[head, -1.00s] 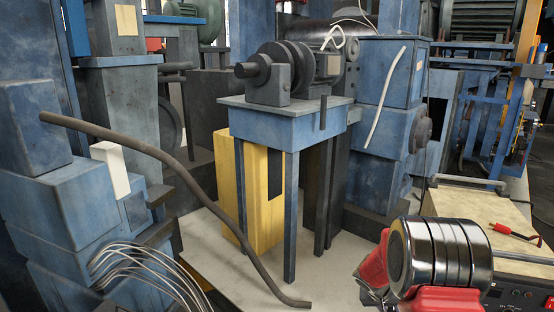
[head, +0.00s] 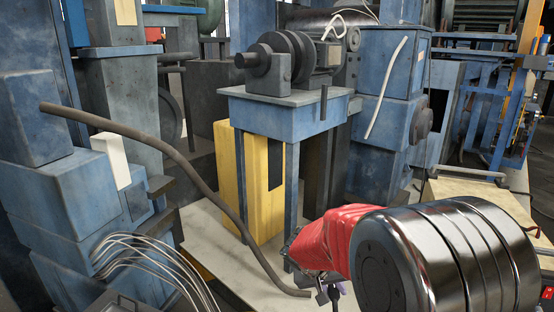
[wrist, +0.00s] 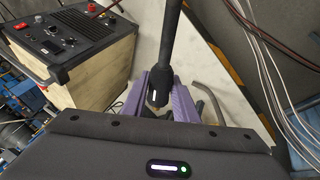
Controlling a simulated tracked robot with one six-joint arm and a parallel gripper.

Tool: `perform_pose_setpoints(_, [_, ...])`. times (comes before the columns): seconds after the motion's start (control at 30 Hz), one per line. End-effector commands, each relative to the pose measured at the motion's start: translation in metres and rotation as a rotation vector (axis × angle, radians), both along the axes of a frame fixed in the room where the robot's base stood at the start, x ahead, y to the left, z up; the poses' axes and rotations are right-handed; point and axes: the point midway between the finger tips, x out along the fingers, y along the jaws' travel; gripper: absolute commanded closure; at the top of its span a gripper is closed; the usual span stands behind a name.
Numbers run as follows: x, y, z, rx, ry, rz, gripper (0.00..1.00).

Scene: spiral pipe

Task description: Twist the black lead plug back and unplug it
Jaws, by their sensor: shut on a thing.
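In the wrist view, the black lead plug (wrist: 158,88) sits between the two purple fingers of my gripper (wrist: 160,80). The fingers are shut on it. A thick black lead (wrist: 172,40) runs from the plug to the top of the picture. A small copper-coloured tip shows at the plug's lower end. The plug appears apart from the control panel of the box (wrist: 62,72) at the upper left. In the head view, my gripper (head: 328,293) is low at centre, partly hidden by my red and silver arm; the plug cannot be made out there.
The box's panel carries red knobs (wrist: 92,8) and black sockets. Pale cables (wrist: 270,70) hang at the right in the wrist view. In the head view, a blue motor stand (head: 290,108), a yellow block (head: 235,185) and a bent brown pipe (head: 190,180) stand beyond my arm.

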Motion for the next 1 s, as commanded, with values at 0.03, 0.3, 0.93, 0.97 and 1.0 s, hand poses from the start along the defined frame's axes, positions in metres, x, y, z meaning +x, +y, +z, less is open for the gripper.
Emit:
perform_pose_setpoints(0.03, [0.0,0.0,0.0,0.0,0.0,0.0,1.0])
perform_pose_setpoints(0.3, [0.0,-0.001,-0.004,-0.002,0.0,-0.002,1.0])
perform_pose_setpoints(0.93, [-0.034,0.0,-0.129,-0.001,0.001,0.0,1.0])
perform_pose_setpoints(0.97, [-0.035,0.0,-0.13,0.0,0.0,0.001,1.0])
perform_pose_setpoints(1.0, [-0.035,0.0,-0.13,0.001,0.0,0.001,1.0])
